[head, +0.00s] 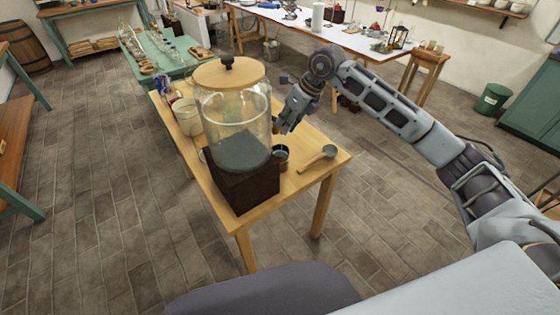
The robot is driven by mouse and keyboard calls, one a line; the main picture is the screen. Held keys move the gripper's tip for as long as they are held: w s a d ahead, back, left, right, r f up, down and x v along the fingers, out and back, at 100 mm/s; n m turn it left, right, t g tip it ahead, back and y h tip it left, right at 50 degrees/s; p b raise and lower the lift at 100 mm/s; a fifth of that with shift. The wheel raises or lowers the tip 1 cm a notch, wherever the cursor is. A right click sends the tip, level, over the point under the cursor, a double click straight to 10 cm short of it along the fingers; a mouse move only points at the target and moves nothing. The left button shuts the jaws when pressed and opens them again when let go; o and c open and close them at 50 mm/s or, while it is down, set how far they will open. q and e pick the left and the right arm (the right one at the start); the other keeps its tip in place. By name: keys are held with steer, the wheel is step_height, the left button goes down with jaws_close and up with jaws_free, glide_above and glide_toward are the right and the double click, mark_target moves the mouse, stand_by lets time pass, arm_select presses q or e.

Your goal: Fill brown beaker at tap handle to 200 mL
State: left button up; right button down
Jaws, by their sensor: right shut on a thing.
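A large glass dispenser jar (235,110) with a wooden lid and dark knob stands on a dark wooden block (243,187). Grey liquid or material fills its lower part. A small dark brown beaker (281,160) stands upright on the table just right of the jar's base. My right gripper (279,127) is at the jar's right side, above the beaker, shut on what seems to be the tap handle. The handle and tap are hidden by my fingers and the jar. The beaker's inside and fill level are too small to tell. My left gripper is out of view.
The light wooden table (312,190) has a ladle-like scoop (318,158) at its right and a pale jar (187,117) behind the dispenser. A green table (165,60) with glassware and a white-topped bench (345,38) stand farther back. Open tiled floor surrounds the table.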

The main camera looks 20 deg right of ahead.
steer(key=shift+a, duration=0.1)
steer(key=shift+s+a+m+t+h, duration=0.15)
steer(key=shift+a+m+t+h, duration=0.05)
steer(key=shift+m, duration=0.4)
steer(key=shift+s+a+m+t+h, duration=0.1)
steer(key=shift+a+m+t+h, duration=0.1)
steer(key=shift+m, duration=0.4)
steer(key=c, duration=0.8)
jaws_free()
steer(key=shift+o, duration=0.8)
steer(key=shift+r, duration=0.1)
steer(key=shift+c, duration=0.4)
steer(key=shift+r+p, duration=1.6)
steer(key=shift+r, duration=1.9)
